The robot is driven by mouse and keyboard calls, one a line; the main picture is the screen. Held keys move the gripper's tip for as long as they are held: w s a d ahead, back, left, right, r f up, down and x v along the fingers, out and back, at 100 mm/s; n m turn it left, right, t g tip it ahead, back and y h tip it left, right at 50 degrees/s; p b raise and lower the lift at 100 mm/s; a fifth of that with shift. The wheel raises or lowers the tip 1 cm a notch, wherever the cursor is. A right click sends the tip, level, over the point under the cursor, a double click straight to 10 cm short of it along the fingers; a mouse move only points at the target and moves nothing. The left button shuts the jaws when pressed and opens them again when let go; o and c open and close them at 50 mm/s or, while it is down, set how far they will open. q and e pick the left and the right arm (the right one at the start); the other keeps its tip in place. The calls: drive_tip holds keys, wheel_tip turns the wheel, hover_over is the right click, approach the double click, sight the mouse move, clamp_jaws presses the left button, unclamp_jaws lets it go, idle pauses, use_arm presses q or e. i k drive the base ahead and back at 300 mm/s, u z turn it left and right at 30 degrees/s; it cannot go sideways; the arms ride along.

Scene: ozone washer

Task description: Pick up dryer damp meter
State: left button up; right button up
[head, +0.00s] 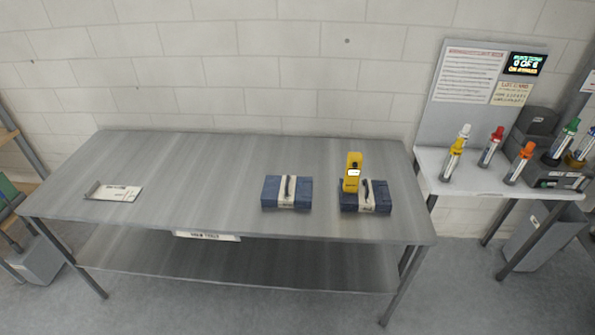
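A yellow handheld meter (353,172) with a small white screen stands upright at the right part of the grey metal table (220,170). It is at the back left of a blue case (377,197) with a pale band and a dark handle. It overlaps the case in the picture, and I cannot tell whether it rests on it or beside it. No label on the meter can be read. Neither of my grippers shows in the head view.
A second blue case (272,193) lies left of the meter. A clipboard-like plate (114,192) lies at the table's left. A white side bench (470,185) at the right carries several colored-cap cylinders and a sign board (466,78). The table's middle left is clear.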

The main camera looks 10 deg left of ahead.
sight(351, 180)
drive_tip(key=u, duration=0.65)
drive_tip(key=i, duration=0.45)
drive_tip(key=u, duration=0.05)
